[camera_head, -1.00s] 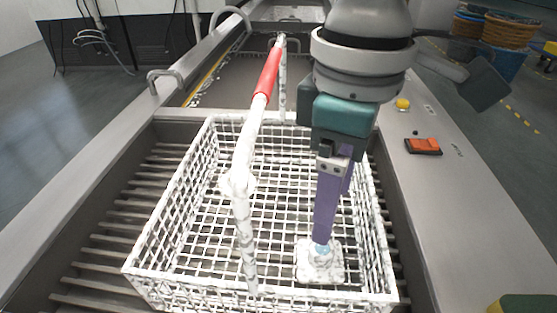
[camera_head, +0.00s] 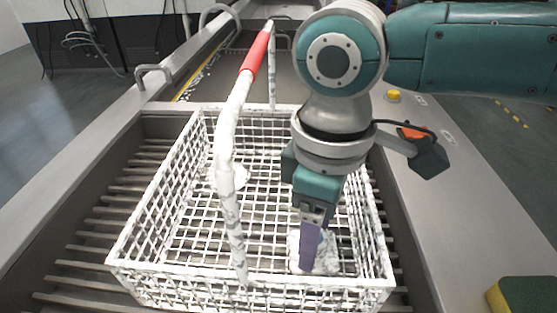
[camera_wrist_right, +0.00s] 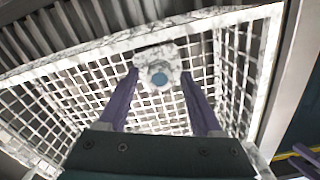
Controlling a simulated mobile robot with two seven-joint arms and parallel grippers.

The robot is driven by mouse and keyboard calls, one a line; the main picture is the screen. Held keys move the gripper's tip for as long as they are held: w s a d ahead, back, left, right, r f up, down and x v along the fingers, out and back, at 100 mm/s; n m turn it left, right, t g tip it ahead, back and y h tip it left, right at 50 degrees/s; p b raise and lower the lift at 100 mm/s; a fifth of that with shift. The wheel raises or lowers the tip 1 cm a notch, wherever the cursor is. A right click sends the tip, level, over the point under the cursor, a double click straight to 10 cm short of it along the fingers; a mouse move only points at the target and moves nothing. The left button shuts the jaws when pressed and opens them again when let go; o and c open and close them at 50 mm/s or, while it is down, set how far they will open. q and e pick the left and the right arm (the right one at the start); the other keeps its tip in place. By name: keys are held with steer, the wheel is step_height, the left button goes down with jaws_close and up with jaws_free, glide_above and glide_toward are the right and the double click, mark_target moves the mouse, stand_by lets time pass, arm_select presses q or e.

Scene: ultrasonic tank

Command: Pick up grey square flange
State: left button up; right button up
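The grey square flange (camera_head: 328,262) is a mottled pale square plate lying on the floor of the white wire basket (camera_head: 130,267), near its front right. Contact cannot be made out.
The basket's upright handle with a red grip (camera_head: 257,52) rises left of my right arm. The basket walls surround the gripper closely. A green and yellow sponge (camera_head: 525,296) lies at lower right.

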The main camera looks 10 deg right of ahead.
jaws_close()
stand_by(0.3)
steer(key=shift+r, duration=0.1)
